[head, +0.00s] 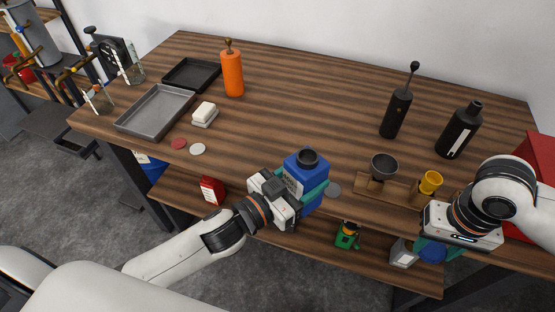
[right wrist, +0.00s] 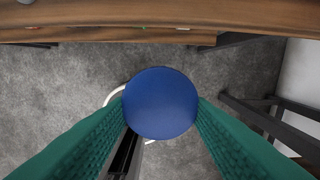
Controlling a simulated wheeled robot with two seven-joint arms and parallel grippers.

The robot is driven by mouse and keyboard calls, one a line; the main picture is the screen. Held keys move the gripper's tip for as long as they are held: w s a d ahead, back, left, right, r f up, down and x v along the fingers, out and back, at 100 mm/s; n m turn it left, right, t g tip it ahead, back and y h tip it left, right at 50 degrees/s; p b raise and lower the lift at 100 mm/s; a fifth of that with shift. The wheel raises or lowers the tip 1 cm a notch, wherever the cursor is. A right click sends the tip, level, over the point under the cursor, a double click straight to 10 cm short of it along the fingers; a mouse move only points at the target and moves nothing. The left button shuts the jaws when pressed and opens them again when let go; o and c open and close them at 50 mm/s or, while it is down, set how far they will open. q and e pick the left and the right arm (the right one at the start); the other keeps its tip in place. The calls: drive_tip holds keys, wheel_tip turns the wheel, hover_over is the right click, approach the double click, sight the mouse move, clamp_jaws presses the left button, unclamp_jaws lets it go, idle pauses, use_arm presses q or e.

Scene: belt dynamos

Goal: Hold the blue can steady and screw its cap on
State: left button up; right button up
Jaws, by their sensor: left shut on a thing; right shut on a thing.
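The blue can (head: 308,182) stands upright near the front edge of the wooden table, its dark round neck (head: 308,157) uncovered on top. My left gripper (head: 303,191) is shut on its body from the front left, with a teal finger along the side. My right gripper (head: 437,251) is at the front right, beyond the table's front edge and apart from the can. It is shut on the round blue cap (right wrist: 160,103), which sits between both teal fingers in the right wrist view. The cap also shows partly in the head view (head: 431,252).
On the table (head: 300,110) stand a grey bowl (head: 383,165) and yellow cup (head: 431,181) on a wooden holder, black bottles (head: 459,130) (head: 396,113), an orange bottle (head: 232,75) and trays (head: 155,110). The table's middle is clear.

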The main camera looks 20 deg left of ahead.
use_arm(q)
drive_tip(key=shift+s+d+f+m+g+h, duration=0.1)
drive_tip(key=shift+d+m+g+h, duration=0.3)
drive_tip(key=shift+d, duration=0.25)
drive_tip(key=shift+s+d+m+g+h, duration=0.1)
drive_tip(key=shift+d+m+g+h, duration=0.15)
drive_tip(key=shift+d+h, duration=0.35)
drive_tip(key=shift+w, duration=0.1)
use_arm(e)
drive_tip(key=w+a+r+n, duration=0.2)
drive_tip(key=w+a+r, duration=0.15)
drive_tip(key=a, duration=0.35)
drive_tip(key=w+a+r+n, duration=0.1)
drive_tip(key=w+a+r, duration=0.2)
drive_tip(key=a+r, duration=0.25)
wheel_tip(320, 180, up, 8)
drive_tip(key=n, duration=0.2)
hover_over(321, 169)
drive_tip(key=shift+w+f, duration=0.1)
drive_tip(key=shift+f, duration=0.05)
drive_tip(key=shift+f, duration=0.1)
drive_tip(key=shift+f, duration=1.9)
drive_tip(key=shift+c, duration=0.2)
